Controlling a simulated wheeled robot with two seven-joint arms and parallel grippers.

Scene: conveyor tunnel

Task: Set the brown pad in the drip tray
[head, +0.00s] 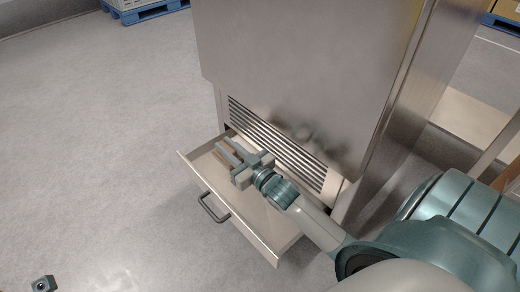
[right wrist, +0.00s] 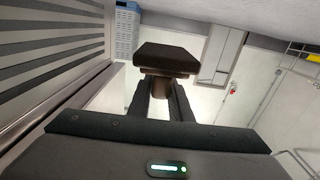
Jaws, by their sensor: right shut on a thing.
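The drip tray (head: 262,226) is a pale drawer with a dark handle, pulled out below the steel cabinet's slatted vent. My right gripper (head: 226,150) reaches over the tray from the right, fingers pointing to the tray's far left corner. It is shut on the brown pad (head: 230,157), of which only a little shows between and beside the fingers. In the right wrist view the pad (right wrist: 168,58) is a dark brown block at the fingertips (right wrist: 160,98), with a narrower part below it. Whether the pad touches the tray floor is hard to tell.
The steel cabinet (head: 300,70) stands right behind the tray, its vent (head: 275,142) close to my right gripper. Open floor lies to the left. A blue pallet (head: 145,11) is far back.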

